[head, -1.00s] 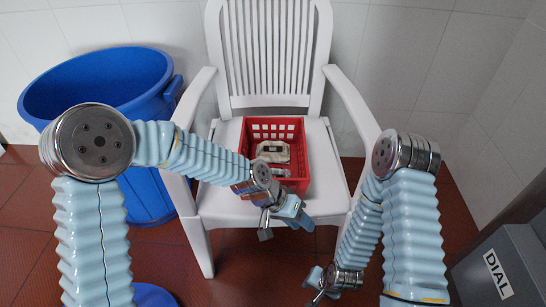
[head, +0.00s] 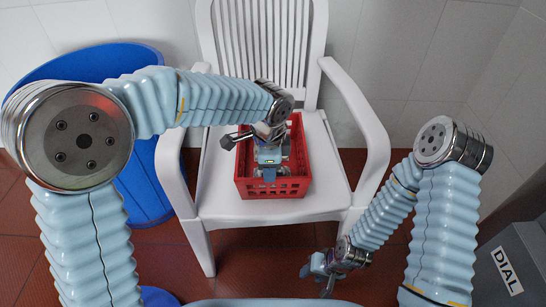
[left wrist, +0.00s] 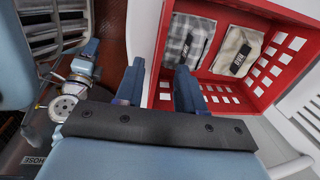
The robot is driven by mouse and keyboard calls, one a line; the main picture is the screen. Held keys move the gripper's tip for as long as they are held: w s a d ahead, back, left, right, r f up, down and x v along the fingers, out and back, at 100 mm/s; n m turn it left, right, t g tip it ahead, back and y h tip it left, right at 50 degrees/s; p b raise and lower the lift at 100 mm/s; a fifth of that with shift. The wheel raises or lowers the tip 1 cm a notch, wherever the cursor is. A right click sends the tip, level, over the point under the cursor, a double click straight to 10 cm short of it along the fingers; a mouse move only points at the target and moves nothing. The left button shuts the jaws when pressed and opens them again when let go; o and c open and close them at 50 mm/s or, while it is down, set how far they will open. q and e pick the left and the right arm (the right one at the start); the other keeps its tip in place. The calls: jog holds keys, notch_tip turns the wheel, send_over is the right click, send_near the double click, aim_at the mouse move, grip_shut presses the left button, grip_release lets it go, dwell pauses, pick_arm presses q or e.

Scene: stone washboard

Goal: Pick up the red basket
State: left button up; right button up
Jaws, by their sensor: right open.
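The red basket (head: 302,150) sits on the seat of a white chair. It holds folded cloths, a grey plaid one (left wrist: 185,42) and a beige one (left wrist: 238,50), seen in the left wrist view. My left gripper (head: 269,166) is over the front part of the basket and hides some of its inside. In the left wrist view the left gripper (left wrist: 160,88) is open, with the near rim of the basket (left wrist: 163,58) showing between its fingers. I cannot tell whether they touch it. My right gripper (head: 322,276) is open and empty, low in front of the chair's right side.
The white chair (head: 225,190) has armrests on both sides of the basket and a slatted back behind it. A large blue tub (head: 150,185) stands left of the chair. Tiled walls close off the back.

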aim_at(273, 194)
pick_arm(q)
notch_tip(273, 194, down, 4)
jog(key=shift+w+r, duration=0.1)
jog(key=shift+w, duration=0.05)
jog(key=f, duration=0.5)
jog(key=shift+w+d+f, duration=0.2)
jog(key=shift+w+d, duration=0.05)
jog(key=shift+d, duration=0.15)
grip_shut()
